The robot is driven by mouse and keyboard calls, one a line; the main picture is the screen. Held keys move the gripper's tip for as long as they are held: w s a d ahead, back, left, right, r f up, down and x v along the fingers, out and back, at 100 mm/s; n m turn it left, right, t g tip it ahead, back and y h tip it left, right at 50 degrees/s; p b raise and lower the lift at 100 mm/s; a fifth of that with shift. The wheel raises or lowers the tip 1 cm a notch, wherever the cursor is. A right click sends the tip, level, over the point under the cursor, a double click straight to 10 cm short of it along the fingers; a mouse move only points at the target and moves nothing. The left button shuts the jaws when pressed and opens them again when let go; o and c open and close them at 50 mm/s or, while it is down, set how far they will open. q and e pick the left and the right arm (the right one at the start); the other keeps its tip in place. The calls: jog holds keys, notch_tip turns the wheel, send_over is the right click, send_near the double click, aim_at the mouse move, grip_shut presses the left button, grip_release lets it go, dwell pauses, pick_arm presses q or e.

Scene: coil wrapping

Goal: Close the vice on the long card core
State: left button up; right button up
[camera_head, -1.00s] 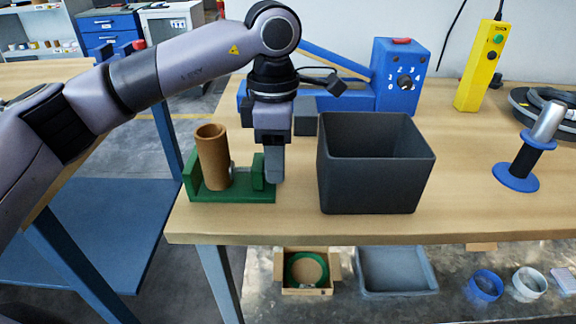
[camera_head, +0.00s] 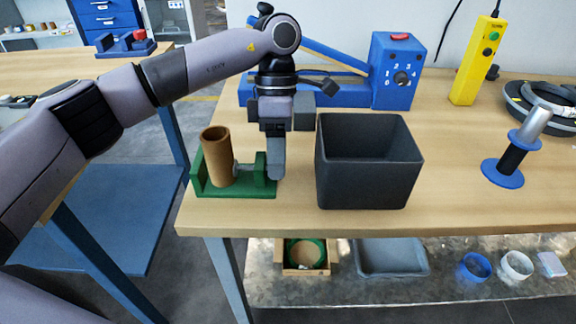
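The long card core (camera_head: 216,157), a brown tube, stands nearly upright in the green vice (camera_head: 235,190) near the table's left edge. It is beside the vice's left wall. On the right of the vice is a green jaw block (camera_head: 260,170), with a visible gap between it and the core. A small greyish part shows beside the core in that gap. My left gripper (camera_head: 276,170) points down at the right end of the vice, beside the jaw block and seemingly against it. Its fingers appear as one narrow block, so their opening is hidden. My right gripper is not in view.
A dark open bin (camera_head: 368,187) stands just right of my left gripper. Behind is a blue machine (camera_head: 395,80) with a dial. A yellow control box (camera_head: 474,62) and a blue-flanged spindle (camera_head: 505,178) are on the right. The table front between bin and spindle is clear.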

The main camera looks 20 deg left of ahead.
pick_arm(q)
jog(key=t+b, duration=0.1)
jog(key=t+y+b, duration=0.1)
jog(key=b, duration=0.1)
jog(key=shift+s+f+t, duration=0.15)
jog(key=shift+s+t, duration=0.15)
jog(key=shift+t, duration=0.1)
jog(key=shift+b, duration=0.45)
jog(key=shift+r+t, duration=0.3)
jog(key=shift+s+f+b, duration=0.1)
jog(key=shift+f+b, duration=0.05)
jog(key=shift+b, duration=0.2)
jog(key=t+b, duration=0.2)
jog(key=b, duration=0.1)
jog(key=y+b, duration=0.1)
jog(key=shift+s+d+f+t+b, duration=0.1)
jog(key=shift+s+f+t+b, duration=0.2)
jog(key=shift+t+b, duration=0.1)
jog(key=shift+r, duration=0.15)
jog(key=shift+r+t, duration=0.25)
jog(key=shift+t, duration=0.15)
